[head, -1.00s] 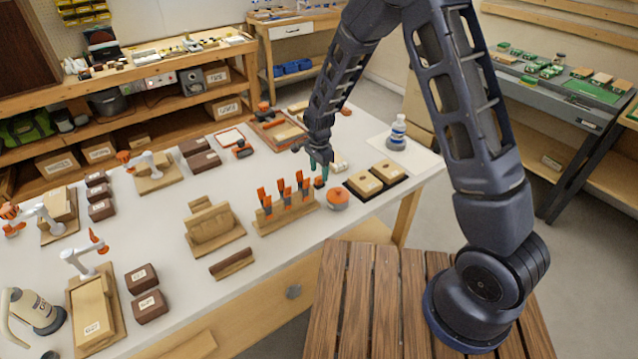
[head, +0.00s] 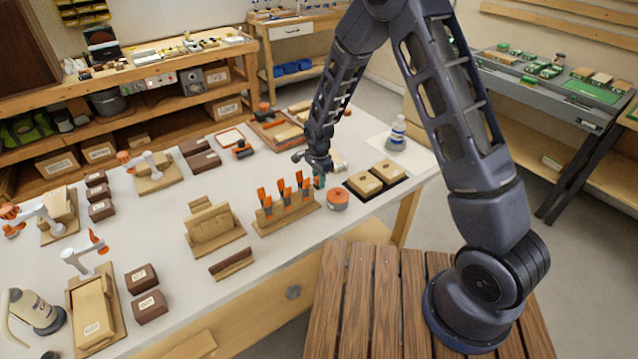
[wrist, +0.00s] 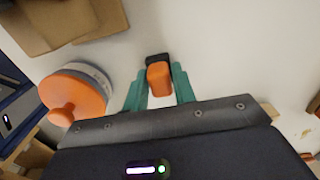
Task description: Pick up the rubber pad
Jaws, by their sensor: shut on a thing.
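The rubber pad (wrist: 159,82) shows in the wrist view as a small orange block with a black end. It sits between the two teal fingers of my gripper (wrist: 158,76), which is shut on it. In the head view my gripper (head: 319,181) is low over the white bench, just left of a round orange-topped container. The pad is mostly hidden there by the fingers. I cannot tell whether the pad still touches the bench.
The round container (head: 337,200) with an orange knob (wrist: 62,113) stands close beside my gripper. A wooden stand with orange clamps (head: 286,208) is to the left.

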